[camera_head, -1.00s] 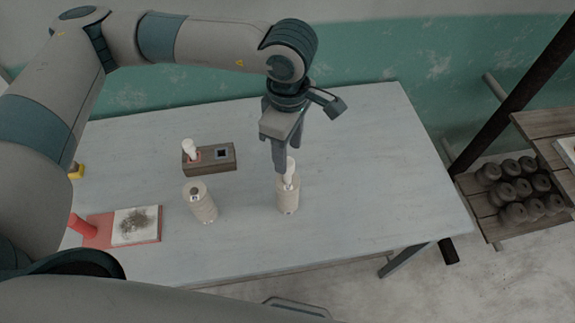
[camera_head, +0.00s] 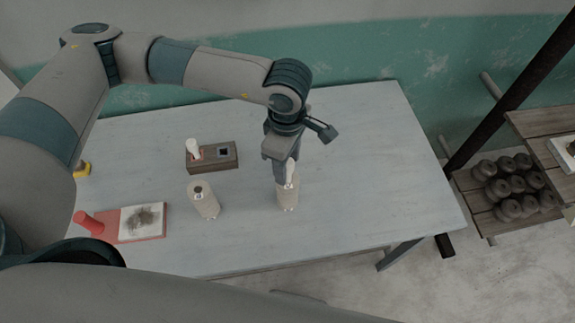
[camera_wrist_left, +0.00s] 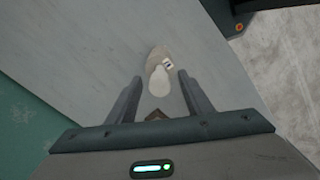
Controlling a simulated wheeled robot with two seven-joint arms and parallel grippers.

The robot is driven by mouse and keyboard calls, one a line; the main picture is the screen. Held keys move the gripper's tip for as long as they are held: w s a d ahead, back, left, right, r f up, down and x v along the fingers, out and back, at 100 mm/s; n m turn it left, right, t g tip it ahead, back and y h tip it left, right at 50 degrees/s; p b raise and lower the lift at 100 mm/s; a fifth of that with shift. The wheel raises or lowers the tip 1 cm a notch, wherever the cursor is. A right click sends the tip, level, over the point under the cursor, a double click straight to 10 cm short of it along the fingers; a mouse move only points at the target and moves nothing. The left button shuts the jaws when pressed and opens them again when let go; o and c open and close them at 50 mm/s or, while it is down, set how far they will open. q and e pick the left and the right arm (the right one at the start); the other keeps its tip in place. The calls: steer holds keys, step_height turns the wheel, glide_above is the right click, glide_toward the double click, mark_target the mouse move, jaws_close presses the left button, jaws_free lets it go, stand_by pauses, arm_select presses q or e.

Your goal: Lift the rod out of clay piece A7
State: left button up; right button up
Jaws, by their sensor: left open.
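A pale clay cylinder (camera_head: 288,197) stands upright on the table with a white round-ended rod (camera_head: 292,172) sticking up from its top. I cannot read its label, so I cannot tell whether it is A7. My left gripper (camera_head: 282,180) points down at the rod, open, and partly hides it. In the left wrist view the rod's white knob (camera_wrist_left: 159,82) lies between the two open fingers, with a gap on each side. The clay piece (camera_wrist_left: 157,55) shows behind the knob with a small dark-marked label. My right gripper is not in view.
A second clay cylinder (camera_head: 204,204) with a dark hole stands to the left. Behind it, a wooden block (camera_head: 225,165) holds another white rod (camera_head: 193,149) and has a dark square opening. The table's right side is clear.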

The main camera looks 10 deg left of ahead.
arm_select(q)
steer(key=shift+f, duration=0.9)
steer(key=c, duration=1.2)
